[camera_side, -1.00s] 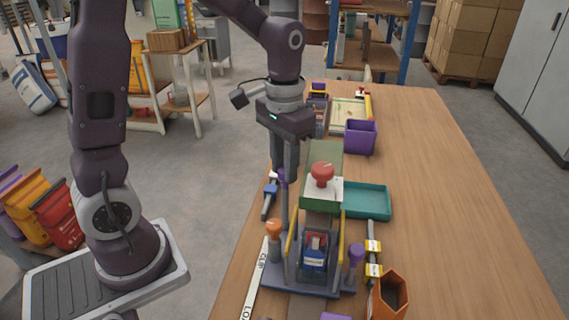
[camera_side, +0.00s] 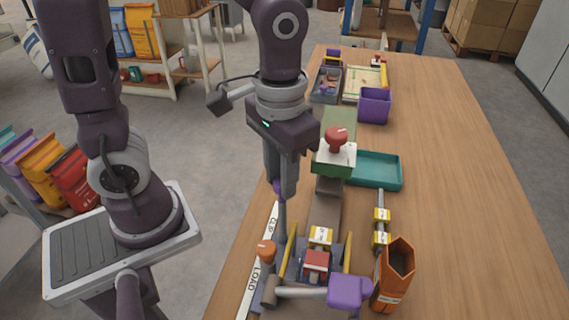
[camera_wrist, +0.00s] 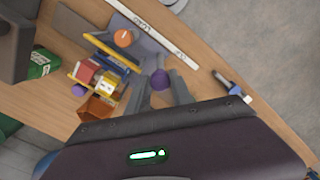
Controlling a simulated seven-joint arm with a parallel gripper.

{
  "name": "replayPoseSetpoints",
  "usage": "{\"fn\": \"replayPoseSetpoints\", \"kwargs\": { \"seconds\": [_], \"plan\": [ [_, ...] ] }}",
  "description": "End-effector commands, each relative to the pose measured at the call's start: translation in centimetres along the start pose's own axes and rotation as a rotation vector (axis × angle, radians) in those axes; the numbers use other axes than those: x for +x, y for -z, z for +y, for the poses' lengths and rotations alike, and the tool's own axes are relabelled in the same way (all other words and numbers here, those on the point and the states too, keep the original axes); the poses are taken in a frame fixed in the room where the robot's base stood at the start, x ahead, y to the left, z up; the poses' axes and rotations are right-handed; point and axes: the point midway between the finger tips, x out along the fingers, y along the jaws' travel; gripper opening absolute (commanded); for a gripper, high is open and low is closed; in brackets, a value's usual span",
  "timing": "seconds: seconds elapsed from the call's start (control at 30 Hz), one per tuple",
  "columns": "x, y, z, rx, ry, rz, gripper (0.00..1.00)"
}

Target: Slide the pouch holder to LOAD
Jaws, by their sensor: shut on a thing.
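The pouch holder, with yellow side rails (camera_side: 290,255), sits on a grey track at the front of the bench. It carries a red and white item (camera_side: 316,265) and a yellow-and-white labelled piece (camera_side: 320,236). The white strip (camera_side: 271,228) on its left reads CLIP farther back and LOAD nearer; the holder is beside the LOAD end, but exact alignment is hard to tell. My gripper (camera_side: 280,190) is shut on a purple knob on a tall grey post at the holder's left. The knob (camera_wrist: 159,80) shows between my fingers in the wrist view.
A press with a red knob (camera_side: 336,139) stands behind the holder, with bare grey track between them. A teal tray (camera_side: 376,169) is to the right. An orange container (camera_side: 396,270) and a purple-ended grey bar (camera_side: 350,291) are close in front. The bench's right side is clear.

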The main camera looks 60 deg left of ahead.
Motion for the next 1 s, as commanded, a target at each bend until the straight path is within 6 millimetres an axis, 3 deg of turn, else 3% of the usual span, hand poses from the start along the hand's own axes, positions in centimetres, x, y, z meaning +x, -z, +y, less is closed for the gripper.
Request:
{"fn": "replayPoseSetpoints", "kwargs": {
  "seconds": [0.27,0.3,0.4,0.7,1.0],
  "plan": [
    [-0.1,0.2,0.1,-0.001,-0.004,0.009,0.00],
    [-0.1,0.2,0.1,-0.001,-0.004,0.008,0.35],
    [-0.1,0.2,0.1,0.000,-0.003,0.006,0.49],
    [-0.3,0.1,0.0,0.000,-0.001,0.005,0.49],
    [-6.0,0.2,0.1,0.001,-0.003,0.008,0.49]
  ]
}}
